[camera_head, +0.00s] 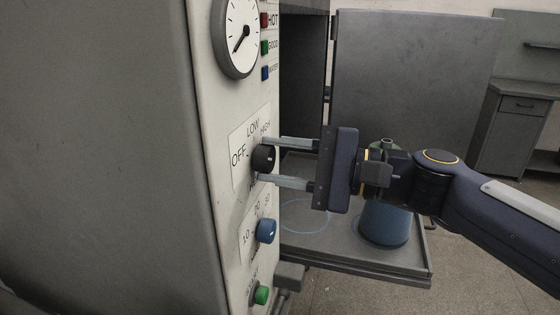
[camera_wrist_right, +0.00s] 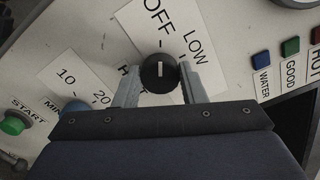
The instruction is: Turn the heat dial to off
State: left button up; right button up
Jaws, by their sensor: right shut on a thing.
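The heat dial (camera_head: 262,158) is a round black knob on the pale front panel, with OFF, LOW and HIGH printed around it. My right gripper (camera_head: 264,160) is shut on the dial, with one finger on each side of it. In the right wrist view the dial (camera_wrist_right: 158,74) sits between the fingertips. Its white pointer line points up in that view, towards the OFF label (camera_wrist_right: 160,18) and its tick. The LOW label (camera_wrist_right: 195,50) lies to the right of the line. My left gripper is out of view.
Below the dial are a blue timer dial (camera_head: 266,231) and a green start button (camera_head: 261,295). Above are a round gauge (camera_head: 238,38) and red, green and blue lamps. A blue cone-shaped thing (camera_head: 384,224) stands on a grey tray (camera_head: 345,258) behind my arm.

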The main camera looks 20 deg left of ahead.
jog(key=o, duration=1)
jog(key=shift+d, duration=0.1)
jog(key=d, duration=0.7)
jog(key=shift+s+d, duration=0.15)
jog(key=shift+d, duration=0.2)
